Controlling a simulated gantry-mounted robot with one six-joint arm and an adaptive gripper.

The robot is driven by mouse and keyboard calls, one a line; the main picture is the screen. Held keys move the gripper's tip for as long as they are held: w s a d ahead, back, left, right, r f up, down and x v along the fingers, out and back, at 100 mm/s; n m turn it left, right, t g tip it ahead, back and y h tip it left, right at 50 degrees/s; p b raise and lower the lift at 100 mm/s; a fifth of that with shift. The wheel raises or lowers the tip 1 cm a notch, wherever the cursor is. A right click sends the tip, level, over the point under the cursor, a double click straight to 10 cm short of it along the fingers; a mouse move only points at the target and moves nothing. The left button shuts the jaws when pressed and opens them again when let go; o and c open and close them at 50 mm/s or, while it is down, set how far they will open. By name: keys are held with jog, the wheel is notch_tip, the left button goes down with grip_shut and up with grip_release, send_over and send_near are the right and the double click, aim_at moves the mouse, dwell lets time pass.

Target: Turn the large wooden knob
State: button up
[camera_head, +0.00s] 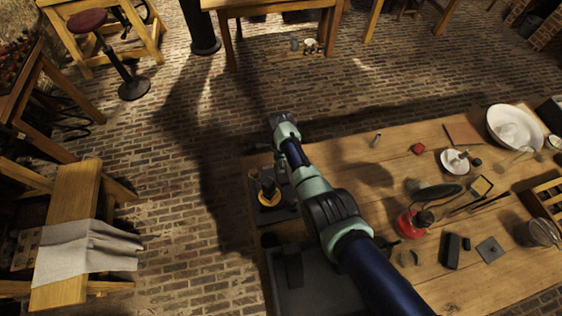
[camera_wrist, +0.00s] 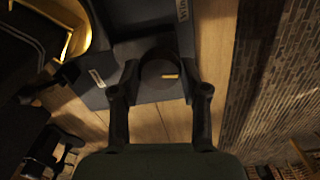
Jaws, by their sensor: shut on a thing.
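In the wrist view, a dark round knob (camera_wrist: 158,70) with a small pale mark sits between the two fingers of my gripper (camera_wrist: 159,82). The fingers are shut on it, one on each side. It looks almost black in the shade, so its wood cannot be made out. It stands beside a dark apparatus base (camera_wrist: 160,22) with pale lettering. In the head view, my arm reaches to the table's far left corner, and the knob is hidden there.
A brass-yellow ring (camera_head: 269,198) stands on the apparatus; it also shows in the wrist view (camera_wrist: 72,30). A red lamp (camera_head: 408,222), a white bowl (camera_head: 514,128) and small tools lie on the wooden table (camera_head: 340,160). Brick floor lies beyond the left edge.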

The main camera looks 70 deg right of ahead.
jog(key=shift+m, duration=0.6)
jog(key=o, duration=1.1)
jog(key=shift+o, duration=0.2)
notch_tip(320, 180, up, 12)
